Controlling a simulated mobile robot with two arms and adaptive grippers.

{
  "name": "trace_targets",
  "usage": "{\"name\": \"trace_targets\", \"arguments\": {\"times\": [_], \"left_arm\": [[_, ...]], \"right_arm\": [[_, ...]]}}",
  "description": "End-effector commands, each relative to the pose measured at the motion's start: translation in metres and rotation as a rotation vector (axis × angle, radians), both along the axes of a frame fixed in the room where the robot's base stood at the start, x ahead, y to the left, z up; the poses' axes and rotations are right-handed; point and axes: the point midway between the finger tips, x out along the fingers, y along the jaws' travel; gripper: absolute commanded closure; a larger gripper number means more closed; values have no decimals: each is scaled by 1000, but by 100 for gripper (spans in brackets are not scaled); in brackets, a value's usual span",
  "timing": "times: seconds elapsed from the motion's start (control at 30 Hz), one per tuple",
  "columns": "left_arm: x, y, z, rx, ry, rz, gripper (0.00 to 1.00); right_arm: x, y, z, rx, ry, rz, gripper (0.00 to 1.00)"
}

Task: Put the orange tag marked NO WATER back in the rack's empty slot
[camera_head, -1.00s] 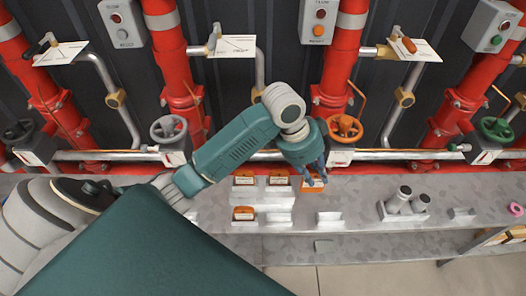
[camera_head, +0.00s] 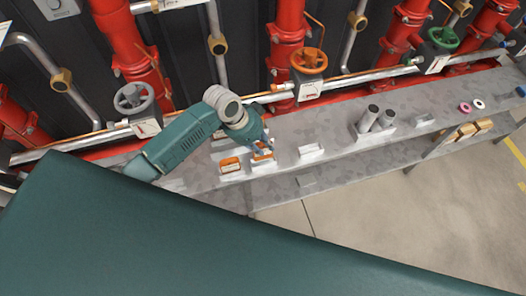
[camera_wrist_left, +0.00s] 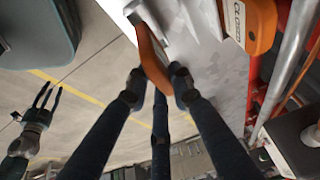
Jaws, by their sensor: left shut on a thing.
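My left gripper (camera_head: 264,144) is shut on an orange tag (camera_head: 261,156) at the white rack on the grey bench. The held tag (camera_wrist_left: 152,55) is edge-on between dark fingers in the left wrist view, close to a white holder (camera_wrist_left: 138,10). I cannot tell whether it touches or sits in the slot. Its lettering is unreadable. Another orange tag (camera_head: 231,165) stands in the rack beside it, to the left. An orange tag with a pale label (camera_wrist_left: 250,22) shows large in the wrist view. My right gripper (camera_wrist_left: 42,98) is far off, fingers spread and empty.
A separate white holder (camera_head: 311,151) and two grey cylinders (camera_head: 373,119) stand to the right on the bench (camera_head: 340,125). Red pipes and an orange valve wheel (camera_head: 309,61) rise behind. The floor in front is clear.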

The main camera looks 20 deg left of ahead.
Motion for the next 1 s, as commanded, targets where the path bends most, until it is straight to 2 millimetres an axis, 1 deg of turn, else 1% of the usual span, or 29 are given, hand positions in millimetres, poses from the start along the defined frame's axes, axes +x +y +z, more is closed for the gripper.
{"name": "trace_targets", "arguments": {"times": [0.03,0.13,0.17,0.3,0.43,0.83,0.87,0.9,0.93,0.97,1.0], "left_arm": [[1,-1,-5,-2,0,1,100],[1,-1,-12,-2,-2,0,100],[1,-1,-15,-2,-2,0,100],[0,-1,-35,-1,2,1,100],[1,-1,-49,-2,-1,0,100],[1,0,-54,-1,-2,0,100],[1,0,-54,-1,-2,0,76],[1,0,-54,-1,-2,0,68],[1,0,-54,-1,-2,-1,63],[1,0,-54,-1,-2,0,60],[1,0,-54,-1,-2,0,60]], "right_arm": [[-6,7,0,8,7,1,60],[-13,13,0,14,17,3,60],[-14,14,0,15,20,4,60],[-15,11,0,11,21,5,60],[-14,6,0,5,20,6,60],[-6,-2,-2,-2,10,1,60],[-6,-2,-2,-2,10,1,60],[-6,-2,-1,-2,10,1,60],[-6,-1,-1,-2,10,1,60],[-6,-1,-1,-2,9,1,60],[-6,-1,-1,-2,9,1,60]]}}
